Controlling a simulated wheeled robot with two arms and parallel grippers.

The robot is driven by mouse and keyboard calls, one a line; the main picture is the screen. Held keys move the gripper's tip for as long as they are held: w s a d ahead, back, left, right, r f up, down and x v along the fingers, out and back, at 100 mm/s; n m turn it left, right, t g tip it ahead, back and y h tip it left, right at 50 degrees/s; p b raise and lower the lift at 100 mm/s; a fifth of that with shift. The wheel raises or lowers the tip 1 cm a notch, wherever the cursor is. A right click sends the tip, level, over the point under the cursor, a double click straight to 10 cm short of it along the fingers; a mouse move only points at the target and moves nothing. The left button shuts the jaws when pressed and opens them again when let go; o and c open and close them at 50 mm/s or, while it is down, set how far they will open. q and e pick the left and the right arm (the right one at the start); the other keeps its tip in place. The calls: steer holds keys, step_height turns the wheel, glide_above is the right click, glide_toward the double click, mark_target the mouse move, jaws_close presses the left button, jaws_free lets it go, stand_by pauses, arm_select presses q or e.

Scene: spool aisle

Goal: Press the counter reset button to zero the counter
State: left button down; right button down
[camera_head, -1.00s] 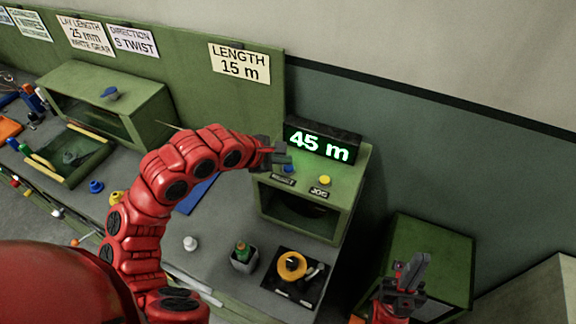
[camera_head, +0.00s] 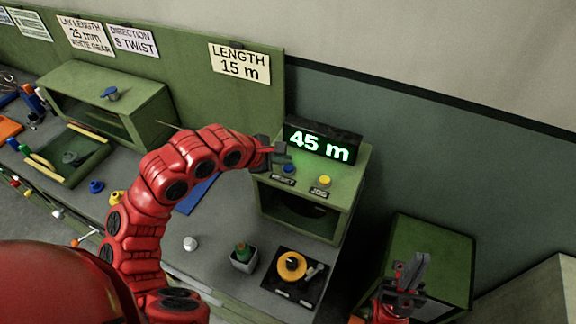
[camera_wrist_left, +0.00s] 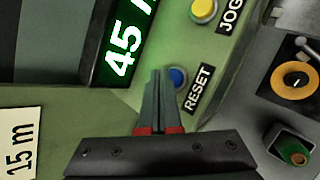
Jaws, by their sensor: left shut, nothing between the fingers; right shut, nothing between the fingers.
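The counter display (camera_head: 321,143) reads "45 m" in green and stands on top of a green box (camera_head: 340,200). The blue reset button (camera_head: 289,169) is on the box's top, in front of the display's left end. In the left wrist view, the blue button (camera_wrist_left: 178,77) sits beside the RESET label (camera_wrist_left: 197,89). My left gripper (camera_head: 284,150) is shut and empty, above and just behind the button. In the left wrist view its fingertips (camera_wrist_left: 158,74) lie beside the button; contact cannot be told. My right gripper (camera_head: 416,268) is shut and empty, low at the right.
A yellow JOG button (camera_head: 324,180) is to the right of the blue one. A yellow ring on a black plate (camera_head: 292,277) and a small pot (camera_head: 244,258) stand in front. Another green box (camera_head: 430,255) is beyond my right gripper.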

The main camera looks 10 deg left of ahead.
mark_target(285, 169)
arm_select(q)
steer(key=shift+f+b, duration=0.4)
steer(key=shift+b, duration=0.6)
steer(key=shift+f, duration=0.2)
stand_by(0.3)
steer(key=shift+r+b, duration=0.3)
steer(key=shift+b, duration=0.25)
steer(key=shift+r, duration=0.3)
steer(key=shift+r, duration=0.15)
steer(key=shift+r+b, duration=0.65)
steer(key=shift+r, duration=2.25)
